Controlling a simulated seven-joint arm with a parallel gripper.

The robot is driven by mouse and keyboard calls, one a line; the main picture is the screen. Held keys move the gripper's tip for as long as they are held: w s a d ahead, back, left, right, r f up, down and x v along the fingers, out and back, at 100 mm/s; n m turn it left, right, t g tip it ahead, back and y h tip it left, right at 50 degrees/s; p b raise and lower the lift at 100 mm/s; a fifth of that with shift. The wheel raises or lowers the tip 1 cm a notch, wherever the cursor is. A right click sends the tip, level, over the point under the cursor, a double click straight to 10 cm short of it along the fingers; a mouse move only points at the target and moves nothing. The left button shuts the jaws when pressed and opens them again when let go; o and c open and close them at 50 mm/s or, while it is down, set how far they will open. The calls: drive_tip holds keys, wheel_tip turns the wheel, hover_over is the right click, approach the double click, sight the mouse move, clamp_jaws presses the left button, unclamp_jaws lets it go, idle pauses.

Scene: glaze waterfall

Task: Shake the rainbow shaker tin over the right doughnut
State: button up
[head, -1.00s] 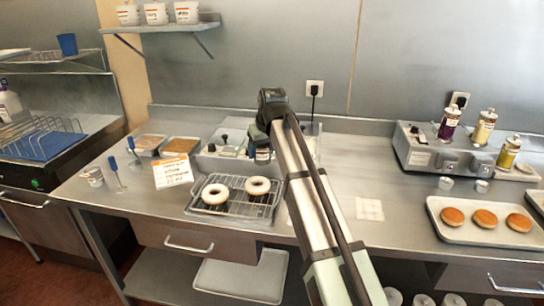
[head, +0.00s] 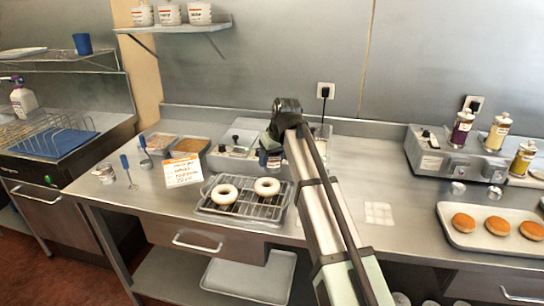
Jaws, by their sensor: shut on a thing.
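Two white-glazed doughnuts sit side by side on a wire rack (head: 244,212) over a tray: the left doughnut (head: 224,194) and the right doughnut (head: 267,187). My gripper (head: 270,150) is shut on the rainbow shaker tin (head: 264,160), of which only a small dark part shows below the jaws. In the picture the tin is just above the right doughnut and apart from it. Its exact tilt and its lid are too small to tell. No sprinkles can be made out on either doughnut.
An orange-headed card (head: 183,171) stands left of the rack. Behind are a glaze unit (head: 236,140) and two topping trays (head: 190,146). A square white mat (head: 379,213) lies right of my arm. A tray of plain doughnuts (head: 450,236) and several bottles are at the right.

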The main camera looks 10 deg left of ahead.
drive_tip(key=shift+a, duration=2.35)
drive_tip(key=shift+d, duration=2.5)
drive_tip(key=shift+a, duration=0.25)
drive_tip(key=shift+d, duration=0.1)
drive_tip(key=shift+r, duration=0.2)
drive_tip(key=shift+r, duration=2.35)
